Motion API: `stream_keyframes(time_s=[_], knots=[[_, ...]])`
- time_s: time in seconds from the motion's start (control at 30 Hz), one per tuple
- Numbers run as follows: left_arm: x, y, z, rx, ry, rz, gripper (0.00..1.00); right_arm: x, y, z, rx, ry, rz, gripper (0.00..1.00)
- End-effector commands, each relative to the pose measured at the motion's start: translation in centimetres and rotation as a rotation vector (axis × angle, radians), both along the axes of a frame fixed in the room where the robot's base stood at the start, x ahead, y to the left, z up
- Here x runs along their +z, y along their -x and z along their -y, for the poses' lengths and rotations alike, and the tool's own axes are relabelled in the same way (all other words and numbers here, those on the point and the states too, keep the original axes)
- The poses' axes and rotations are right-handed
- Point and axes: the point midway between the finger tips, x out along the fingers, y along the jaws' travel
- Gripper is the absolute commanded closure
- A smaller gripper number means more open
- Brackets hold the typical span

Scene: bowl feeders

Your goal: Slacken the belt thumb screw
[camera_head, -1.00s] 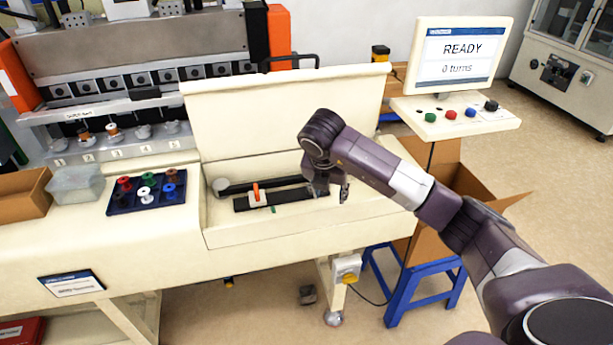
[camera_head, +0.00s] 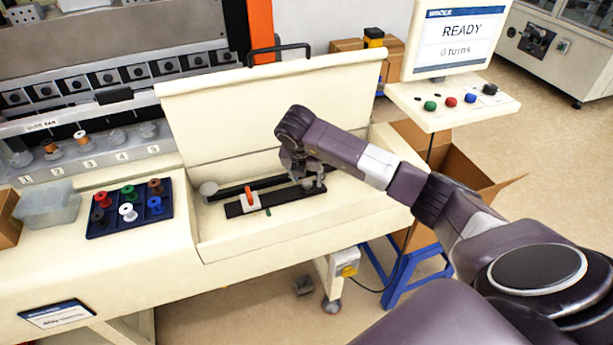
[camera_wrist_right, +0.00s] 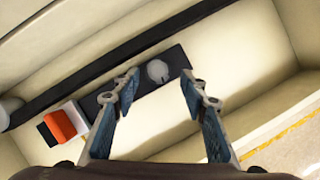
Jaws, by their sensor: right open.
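The belt compartment (camera_head: 225,237) in the cream machine has its lid (camera_head: 270,100) standing open. Inside, a dark plate (camera_head: 290,203) carries a white block with an orange lever (camera_head: 250,195), which also shows at left in the right wrist view (camera_wrist_right: 65,122). A round grey knob (camera_wrist_right: 158,70), apparently the thumb screw, sits near the plate's right end. A black belt (camera_wrist_right: 110,65) runs behind the plate. My right gripper (camera_head: 312,181) is open and empty. In the right wrist view its fingertips (camera_wrist_right: 160,87) straddle the line to the knob; contact cannot be told. My left gripper is not in view.
The raised lid stands behind my right gripper. Left of the compartment is a blue tray (camera_head: 104,230) with coloured spools. At right are a screen reading READY (camera_head: 462,40) and a button shelf (camera_head: 450,112). An open cardboard box (camera_head: 440,160) stands below.

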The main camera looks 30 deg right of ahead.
Motion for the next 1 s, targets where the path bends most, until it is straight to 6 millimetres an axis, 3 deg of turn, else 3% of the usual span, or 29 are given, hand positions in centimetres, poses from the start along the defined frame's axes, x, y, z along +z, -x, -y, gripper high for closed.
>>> stream_keyframes(time_s=[0.17, 0.47, 0.83, 1.0], knots=[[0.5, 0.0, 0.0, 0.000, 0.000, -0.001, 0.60, -1.6, -0.5, 0.4, 0.001, -0.002, -0.001, 0.60], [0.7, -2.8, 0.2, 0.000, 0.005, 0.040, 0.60, -2.0, -0.6, 0.5, 0.001, 0.000, 0.000, 0.60], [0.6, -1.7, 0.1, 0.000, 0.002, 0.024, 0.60, -2.0, -0.6, 0.5, 0.001, 0.000, 0.000, 0.98], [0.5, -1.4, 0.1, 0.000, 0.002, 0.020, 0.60, -2.0, -0.6, 0.6, 0.006, -0.001, 0.002, 1.00]])
